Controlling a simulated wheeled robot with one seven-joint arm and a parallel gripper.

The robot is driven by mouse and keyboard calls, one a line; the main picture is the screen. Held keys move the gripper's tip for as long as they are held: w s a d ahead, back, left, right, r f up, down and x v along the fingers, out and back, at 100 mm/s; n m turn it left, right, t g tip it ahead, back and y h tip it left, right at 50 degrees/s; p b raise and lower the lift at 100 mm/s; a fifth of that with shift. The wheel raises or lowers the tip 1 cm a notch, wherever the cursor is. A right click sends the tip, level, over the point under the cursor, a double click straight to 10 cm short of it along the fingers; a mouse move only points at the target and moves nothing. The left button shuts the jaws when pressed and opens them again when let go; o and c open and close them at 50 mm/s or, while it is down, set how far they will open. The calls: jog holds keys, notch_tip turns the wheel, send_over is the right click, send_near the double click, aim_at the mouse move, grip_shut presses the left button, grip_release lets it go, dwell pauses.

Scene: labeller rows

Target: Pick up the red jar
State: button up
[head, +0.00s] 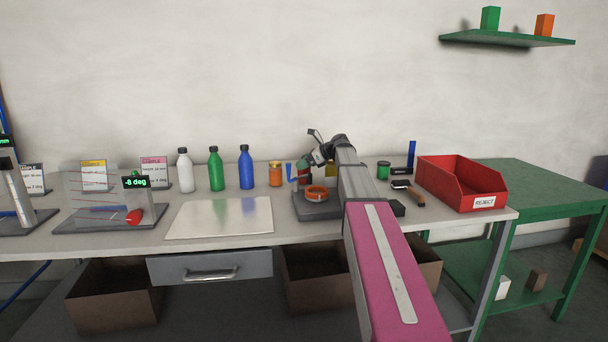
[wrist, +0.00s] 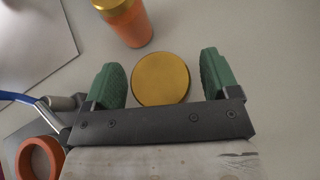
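In the head view, a red jar (head: 304,175) shows as a small red patch behind the tape ring, partly hidden by my gripper (head: 316,164). In the wrist view, a round gold lid (wrist: 160,79) lies between the two green fingers of my gripper (wrist: 162,78). The fingers are spread, with a gap on each side of the lid. The lid hides the body below it, so its colour does not show from above.
An orange jar with gold lid (head: 275,175) stands close by on the left. An orange tape ring (head: 316,194) sits in front on a dark base. A yellow item (head: 330,170) and a green jar (head: 383,170) stand to the right. A red reject bin (head: 462,184) is farther right.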

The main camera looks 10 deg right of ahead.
jog(key=c, duration=0.9)
jog(key=shift+o, duration=0.2)
